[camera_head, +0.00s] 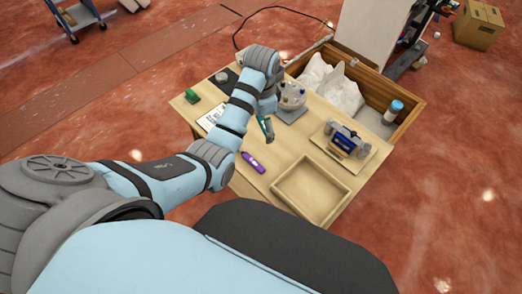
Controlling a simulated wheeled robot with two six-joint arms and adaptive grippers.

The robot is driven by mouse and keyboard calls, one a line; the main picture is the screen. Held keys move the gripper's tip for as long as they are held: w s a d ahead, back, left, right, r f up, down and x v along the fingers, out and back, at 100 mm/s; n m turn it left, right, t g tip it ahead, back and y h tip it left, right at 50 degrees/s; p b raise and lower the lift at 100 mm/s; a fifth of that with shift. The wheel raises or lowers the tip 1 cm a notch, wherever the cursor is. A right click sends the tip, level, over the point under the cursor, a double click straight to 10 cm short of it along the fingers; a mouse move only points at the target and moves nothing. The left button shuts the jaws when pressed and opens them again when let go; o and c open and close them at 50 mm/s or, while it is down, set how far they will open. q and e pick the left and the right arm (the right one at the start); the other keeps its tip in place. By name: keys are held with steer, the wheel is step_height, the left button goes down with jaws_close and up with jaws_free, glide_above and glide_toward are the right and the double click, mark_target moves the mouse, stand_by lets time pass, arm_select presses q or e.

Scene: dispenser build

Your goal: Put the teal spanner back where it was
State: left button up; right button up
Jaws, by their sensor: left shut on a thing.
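The teal spanner (266,128) hangs over the middle of the wooden table. Only a short teal piece of it shows, below my left gripper (266,114). My left gripper is shut on the spanner, and the arm and wrist hide most of the jaws. I cannot tell whether the spanner's lower end touches the table. My right gripper is out of view.
A wooden crate (408,108) adjoins the far right edge.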

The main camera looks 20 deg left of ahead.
arm_select(q)
glide_toward(264, 154)
steer(key=f+b, duration=0.1)
steer(key=w+f, duration=0.1)
steer(key=shift+w+a+f+b, duration=0.15)
steer(key=shift+f+b, duration=0.25)
steer(key=f, duration=0.2)
steer(key=s+f+b, duration=0.1)
steer(key=shift+s+f, duration=0.15)
steer(key=shift+f, duration=0.25)
steer(key=shift+w+f, duration=0.2)
steer(key=shift+w, duration=0.1)
steer(key=o, duration=1.8)
steer(key=shift+r, duration=0.1)
steer(key=shift+o, duration=0.5)
steer(key=shift+s, duration=0.15)
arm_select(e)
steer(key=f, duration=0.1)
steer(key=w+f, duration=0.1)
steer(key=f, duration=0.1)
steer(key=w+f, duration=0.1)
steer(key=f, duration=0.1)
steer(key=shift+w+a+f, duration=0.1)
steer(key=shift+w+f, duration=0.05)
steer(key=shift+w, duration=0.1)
